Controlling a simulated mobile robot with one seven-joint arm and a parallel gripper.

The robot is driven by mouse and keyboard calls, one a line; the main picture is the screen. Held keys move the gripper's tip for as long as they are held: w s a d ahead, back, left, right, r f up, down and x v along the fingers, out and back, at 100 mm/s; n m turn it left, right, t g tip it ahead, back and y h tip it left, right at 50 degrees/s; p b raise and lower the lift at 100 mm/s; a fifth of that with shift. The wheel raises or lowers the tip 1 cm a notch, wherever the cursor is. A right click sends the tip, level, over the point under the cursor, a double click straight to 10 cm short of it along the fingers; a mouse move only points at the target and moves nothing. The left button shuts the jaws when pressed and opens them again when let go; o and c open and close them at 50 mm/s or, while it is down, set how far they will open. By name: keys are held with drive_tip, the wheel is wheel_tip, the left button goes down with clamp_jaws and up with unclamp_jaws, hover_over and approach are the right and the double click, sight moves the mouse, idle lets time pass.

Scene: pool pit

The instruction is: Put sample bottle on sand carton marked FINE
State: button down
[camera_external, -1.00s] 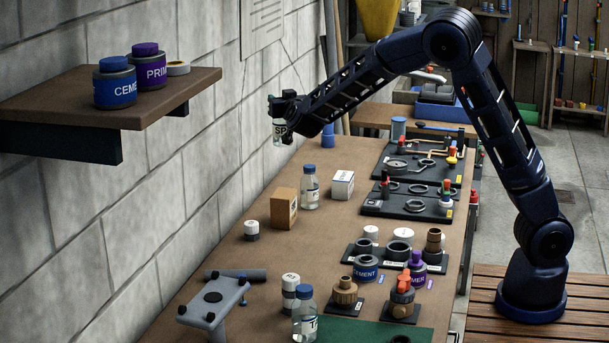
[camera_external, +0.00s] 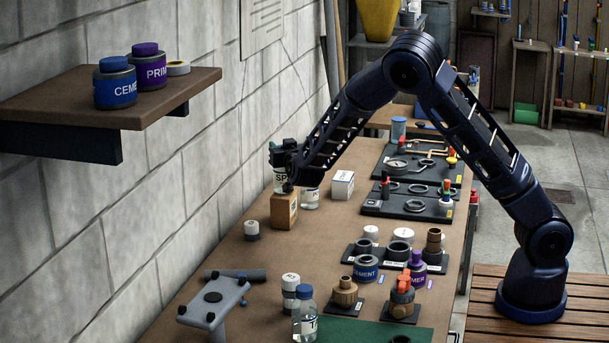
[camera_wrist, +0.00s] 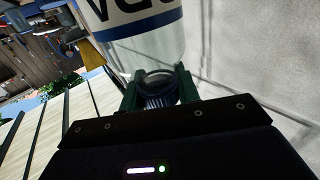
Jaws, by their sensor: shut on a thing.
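The carton's marking is too small to read. In the wrist view my gripper's green fingers (camera_wrist: 155,93) close around a dark ridged part (camera_wrist: 158,101). A large white surface with a blue band and partial lettering (camera_wrist: 135,20) stands beyond them.
A white box (camera_external: 343,185) is further right. A small white-capped jar (camera_external: 251,231) stands to the left. The block wall (camera_external: 215,140) is close on the left.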

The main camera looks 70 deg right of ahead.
drive_tip(key=shift+f, duration=0.4)
drive_tip(key=c, duration=1)
unclamp_jaws()
